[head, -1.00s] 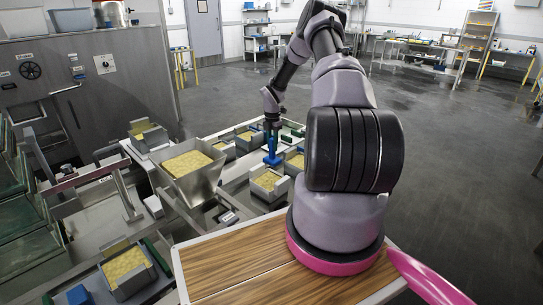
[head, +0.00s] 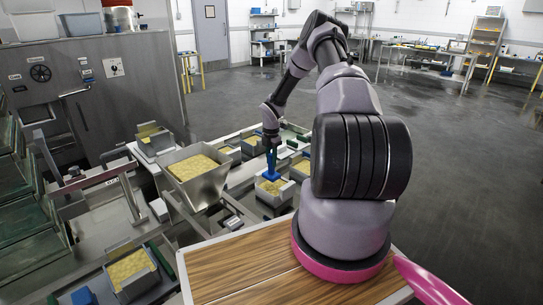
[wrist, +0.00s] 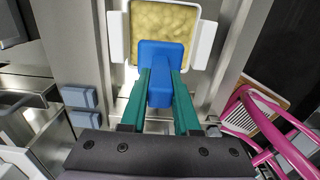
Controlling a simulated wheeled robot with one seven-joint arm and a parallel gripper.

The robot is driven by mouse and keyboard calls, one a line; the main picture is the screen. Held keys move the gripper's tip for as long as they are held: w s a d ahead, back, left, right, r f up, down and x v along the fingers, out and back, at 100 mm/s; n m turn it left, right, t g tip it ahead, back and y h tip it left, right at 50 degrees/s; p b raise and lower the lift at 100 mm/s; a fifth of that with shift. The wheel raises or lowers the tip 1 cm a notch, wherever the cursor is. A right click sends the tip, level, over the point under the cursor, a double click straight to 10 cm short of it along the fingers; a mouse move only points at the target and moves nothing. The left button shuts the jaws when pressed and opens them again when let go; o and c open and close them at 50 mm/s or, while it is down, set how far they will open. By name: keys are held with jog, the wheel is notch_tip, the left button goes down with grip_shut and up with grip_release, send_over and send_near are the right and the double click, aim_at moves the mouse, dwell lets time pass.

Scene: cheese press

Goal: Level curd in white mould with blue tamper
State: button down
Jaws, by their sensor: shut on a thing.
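My gripper (head: 271,140) is shut on the blue tamper (head: 271,173) and holds it upright with its flat foot down. The white mould (head: 285,196) stands below it, filled with yellow curd (head: 266,188). In the head view the foot overlaps the far part of the curd. In the wrist view the green fingers (wrist: 160,88) grip the tamper handle (wrist: 160,95), and the blue foot (wrist: 163,52) covers one edge of the curd (wrist: 160,20). The mould's white side walls (wrist: 207,42) show there. I cannot tell whether the foot touches the curd.
A steel hopper of curd (head: 207,191) stands left of the mould. Other curd-filled moulds stand behind it, and one (head: 149,277) is at front left. A blue block (head: 83,296) lies at the bottom left. A wooden board (head: 240,272) is in front.

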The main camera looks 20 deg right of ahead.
aim_at(272, 171)
jog(key=shift+f, duration=2.5)
jog(key=shift+f, duration=0.6)
jog(key=shift+d, duration=0.1)
